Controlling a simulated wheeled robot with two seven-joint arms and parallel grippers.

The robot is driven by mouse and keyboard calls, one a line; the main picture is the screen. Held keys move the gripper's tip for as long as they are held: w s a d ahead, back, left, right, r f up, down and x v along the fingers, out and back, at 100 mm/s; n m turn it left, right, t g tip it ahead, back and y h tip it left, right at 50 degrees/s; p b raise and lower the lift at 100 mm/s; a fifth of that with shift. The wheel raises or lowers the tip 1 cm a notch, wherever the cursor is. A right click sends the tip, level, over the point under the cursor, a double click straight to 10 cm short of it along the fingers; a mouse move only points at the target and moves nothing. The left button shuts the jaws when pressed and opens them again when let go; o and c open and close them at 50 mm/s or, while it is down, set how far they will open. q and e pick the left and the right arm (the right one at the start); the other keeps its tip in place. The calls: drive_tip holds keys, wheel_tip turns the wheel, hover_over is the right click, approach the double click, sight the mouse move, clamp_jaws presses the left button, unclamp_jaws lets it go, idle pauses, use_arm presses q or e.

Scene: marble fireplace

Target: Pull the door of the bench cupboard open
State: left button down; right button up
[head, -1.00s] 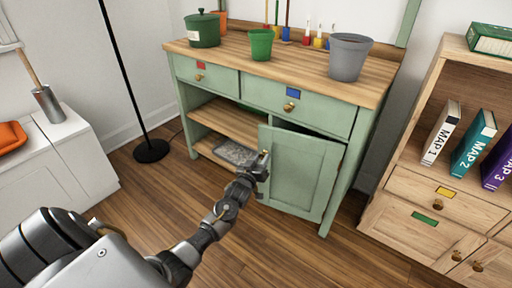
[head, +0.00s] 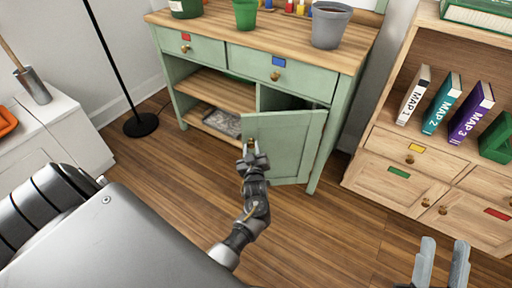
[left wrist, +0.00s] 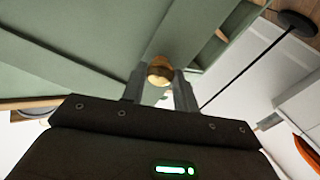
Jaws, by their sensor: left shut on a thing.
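The green bench cupboard (head: 340,110) stands against the wall. Its door (head: 285,150), at the lower right, is partly open and swung outward, with a dark gap above its top edge. The door's brass knob (head: 251,142) is near its free left edge. My left gripper (head: 254,152) is at the knob, and in the left wrist view its two fingers (left wrist: 160,88) are shut on the round brass knob (left wrist: 160,70). My right gripper (head: 440,268) is at the bottom right of the head view, open and empty, away from the cupboard.
Pots, including a grey pot (head: 330,25), stand on the bench top. A wooden bookcase (head: 375,175) with map books is to the right, and a black lamp stand (head: 141,124) is to the left. The wooden floor (head: 320,235) before the door is clear.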

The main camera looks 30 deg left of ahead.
use_arm(q)
drive_tip(key=shift+s, duration=0.15)
drive_tip(key=c, duration=1.1)
unclamp_jaws()
drive_tip(key=shift+d, duration=0.1)
